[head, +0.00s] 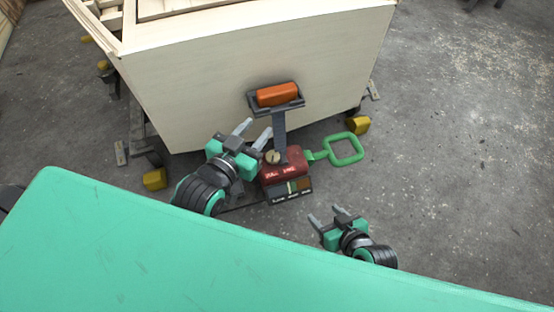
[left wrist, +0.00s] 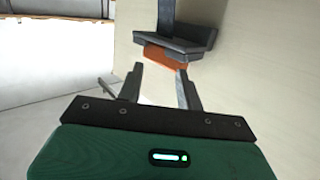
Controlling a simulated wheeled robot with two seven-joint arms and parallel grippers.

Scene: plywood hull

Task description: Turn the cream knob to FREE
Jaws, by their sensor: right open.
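The cream knob (head: 272,157) is small and round and sits on the top left of a red box (head: 286,168) in the head view. Its pointer setting is too small to read. My left gripper (head: 254,131) is open and empty, up and left of the knob, and does not appear to touch it. The left wrist view shows its two fingers (left wrist: 160,85) apart with nothing between them. My right gripper (head: 324,221) is open and empty, low and right of the red box.
A plywood hull (head: 250,70) stands behind the box. An orange block (head: 278,94) sits in a dark holder on a post above the box; the block also shows in the left wrist view (left wrist: 165,57). A green square handle (head: 344,149) sticks out right.

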